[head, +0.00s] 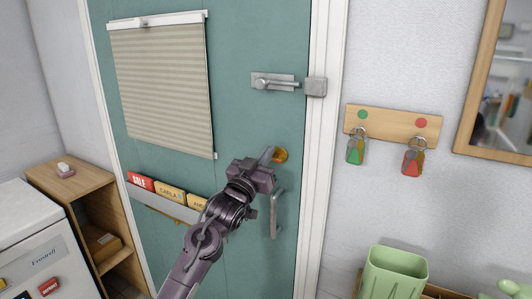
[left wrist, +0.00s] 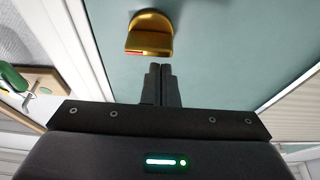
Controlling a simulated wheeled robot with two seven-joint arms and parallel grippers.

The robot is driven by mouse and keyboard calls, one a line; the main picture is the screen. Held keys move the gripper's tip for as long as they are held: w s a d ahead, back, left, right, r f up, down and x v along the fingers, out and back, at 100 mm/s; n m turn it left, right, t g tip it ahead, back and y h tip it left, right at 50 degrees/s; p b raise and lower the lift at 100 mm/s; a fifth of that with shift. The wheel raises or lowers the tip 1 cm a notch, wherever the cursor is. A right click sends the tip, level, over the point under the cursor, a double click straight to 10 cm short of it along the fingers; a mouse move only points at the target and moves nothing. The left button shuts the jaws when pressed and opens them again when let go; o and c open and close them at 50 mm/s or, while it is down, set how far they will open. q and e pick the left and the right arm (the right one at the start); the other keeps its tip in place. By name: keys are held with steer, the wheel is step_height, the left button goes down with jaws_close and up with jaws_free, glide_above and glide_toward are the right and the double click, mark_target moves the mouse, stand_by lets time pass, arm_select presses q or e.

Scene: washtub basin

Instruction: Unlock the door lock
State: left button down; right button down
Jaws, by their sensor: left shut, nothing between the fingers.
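The teal door (head: 240,120) is shut in its white frame. A brass turn lock (head: 281,155) sits near its right edge; in the left wrist view its knob (left wrist: 150,35) has a flat lower edge with a red mark at one end. My left gripper (head: 267,155) is shut and empty, its fingertips beside the lock. In the left wrist view the closed fingertips (left wrist: 160,70) are just below the knob, with a small gap in the picture; I cannot tell if they touch. A grey slide bolt (head: 273,81) above reaches the catch (head: 316,86) on the frame.
A grey pull handle (head: 275,213) is below the lock, close to my wrist. A sign holder (head: 165,203) is on the door. A wooden key rack (head: 392,122) with green-tagged and red-tagged keys hangs right of the frame. A green container (head: 394,274) is lower right.

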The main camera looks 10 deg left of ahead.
arm_select(q)
steer(key=shift+f, duration=0.35)
arm_select(e)
steer(key=shift+r, duration=0.1)
arm_select(q)
steer(key=shift+a+f+n+y, duration=0.1)
steer(key=shift+n+y, duration=0.7)
steer(key=shift+n, duration=0.7)
arm_select(e)
steer(key=shift+d+r, duration=0.1)
steer(key=shift+r, duration=0.15)
